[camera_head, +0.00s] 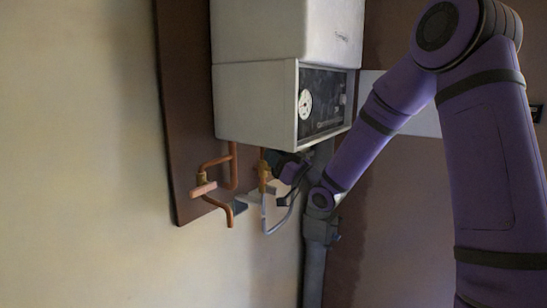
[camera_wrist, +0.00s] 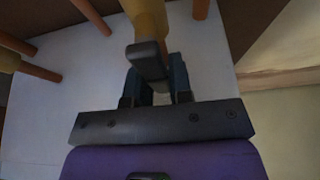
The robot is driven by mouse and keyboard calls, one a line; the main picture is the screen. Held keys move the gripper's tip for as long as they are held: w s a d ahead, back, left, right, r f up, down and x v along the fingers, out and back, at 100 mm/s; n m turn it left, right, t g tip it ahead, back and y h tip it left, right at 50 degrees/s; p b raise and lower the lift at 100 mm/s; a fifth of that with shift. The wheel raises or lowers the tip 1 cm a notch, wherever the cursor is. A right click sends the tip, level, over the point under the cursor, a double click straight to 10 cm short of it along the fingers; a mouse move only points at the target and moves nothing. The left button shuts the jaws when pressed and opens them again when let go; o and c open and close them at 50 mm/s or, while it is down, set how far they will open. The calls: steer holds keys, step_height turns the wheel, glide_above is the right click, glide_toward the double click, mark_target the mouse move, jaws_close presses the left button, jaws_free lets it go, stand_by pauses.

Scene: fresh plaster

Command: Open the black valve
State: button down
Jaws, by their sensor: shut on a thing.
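The black valve (camera_wrist: 148,62) is a dark handle on a brass body (camera_wrist: 148,18) in the wrist view. My gripper (camera_wrist: 156,70) is shut on this handle, with one finger on each side of it. In the head view my gripper (camera_head: 287,167) is at the brass fitting (camera_head: 263,172) on a pipe under the white boiler (camera_head: 255,100). There the handle cannot be told apart from the dark fingers. Part of the handle between the fingers is hidden.
A copper pipe (camera_head: 231,212) and a valve with a pinkish handle (camera_head: 204,189) are left of my gripper. The boiler with its gauge panel (camera_head: 325,104) is just above. A thick grey pipe (camera_head: 314,265) runs down below. The wall at left is bare.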

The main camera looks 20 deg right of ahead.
steer(key=c, duration=1)
jaws_free()
steer(key=v, duration=1.1)
steer(key=shift+a, duration=0.1)
steer(key=s+d+r+m+g+h, duration=0.1)
steer(key=s+r+m+g+h, duration=0.2)
steer(key=s+h, duration=0.35)
steer(key=s+d+r+m+g+h, duration=0.25)
steer(key=s+g+h, duration=0.2)
steer(key=h, duration=0.35)
steer(key=s+a+g, duration=0.1)
steer(key=s, duration=0.5)
steer(key=s+a+m+g+y, duration=0.1)
steer(key=s+g, duration=0.1)
steer(key=s, duration=0.5)
steer(key=s+a+g, duration=0.1)
steer(key=s+g, duration=0.1)
steer(key=s, duration=0.4)
steer(key=shift+s+a+f+m+g, duration=0.1)
steer(key=shift+s+m+g, duration=0.15)
steer(key=shift+s, duration=0.15)
